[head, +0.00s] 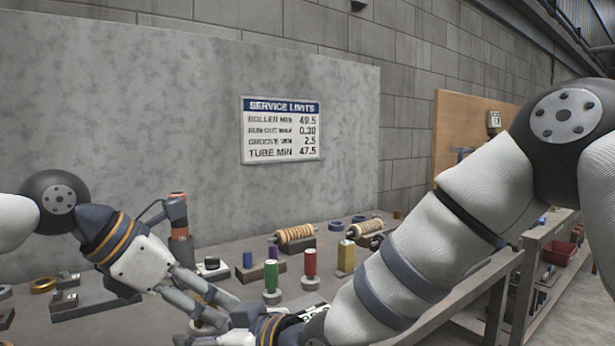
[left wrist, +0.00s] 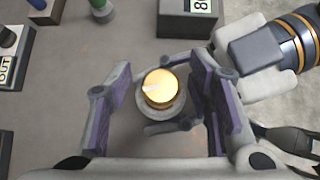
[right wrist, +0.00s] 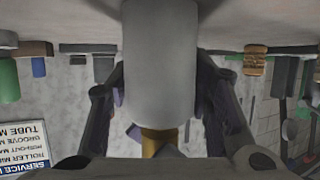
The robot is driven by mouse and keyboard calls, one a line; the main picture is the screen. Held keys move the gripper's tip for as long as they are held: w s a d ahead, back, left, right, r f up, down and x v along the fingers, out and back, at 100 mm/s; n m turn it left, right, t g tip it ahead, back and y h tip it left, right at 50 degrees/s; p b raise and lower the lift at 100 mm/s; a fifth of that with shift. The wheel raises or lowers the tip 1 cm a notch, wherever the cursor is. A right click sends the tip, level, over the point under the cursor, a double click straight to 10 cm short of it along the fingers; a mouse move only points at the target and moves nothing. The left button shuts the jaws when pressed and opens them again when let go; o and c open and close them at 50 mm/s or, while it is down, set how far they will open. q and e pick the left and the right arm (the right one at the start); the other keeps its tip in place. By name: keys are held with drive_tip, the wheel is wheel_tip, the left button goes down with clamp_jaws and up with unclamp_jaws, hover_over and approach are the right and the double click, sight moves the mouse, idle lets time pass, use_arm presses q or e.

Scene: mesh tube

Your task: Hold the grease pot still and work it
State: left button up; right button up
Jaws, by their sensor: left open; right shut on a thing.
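The grease pot shows from above in the left wrist view, with a round brass top (left wrist: 161,88) and a grey body below it. My left gripper (head: 212,298) is open; its purple-padded fingers stand on both sides of the brass top, with gaps visible. My right gripper (right wrist: 160,95) is shut on the grey body (right wrist: 160,60), which fills the space between its fingers; the brass part shows beyond it. The picture there is upside down. In the head view the pot is hidden or cannot be made out among my grippers.
A labelled dark block (left wrist: 186,20) sits near the pot. A service limits sign (head: 281,130) hangs on the grey panel.

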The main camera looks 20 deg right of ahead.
use_arm(q)
drive_tip(key=n+t+y, duration=0.2)
drive_tip(key=n+t, duration=0.1)
drive_tip(key=n, duration=0.1)
drive_tip(key=shift+n, duration=0.4)
drive_tip(key=n+t+y, duration=0.2)
drive_tip(key=n+y, duration=0.2)
drive_tip(key=n, duration=0.1)
drive_tip(key=shift+d+n, duration=0.1)
drive_tip(key=shift+n, duration=0.2)
drive_tip(key=v, duration=1.2)
drive_tip(key=w+d+r+m+t+h, duration=0.55)
drive_tip(key=w+d+r, duration=0.2)
drive_tip(key=r, duration=0.35)
drive_tip(key=s+d+r+m+g+h, duration=0.2)
drive_tip(key=d+r+m+h, duration=0.4)
drive_tip(key=m, duration=0.9)
drive_tip(key=d+r, duration=0.1)
drive_tip(key=d, duration=0.2)
drive_tip(key=shift+m, duration=0.35)
drive_tip(key=shift+r+g+h, duration=0.1)
drive_tip(key=shift+g+h, duration=0.15)
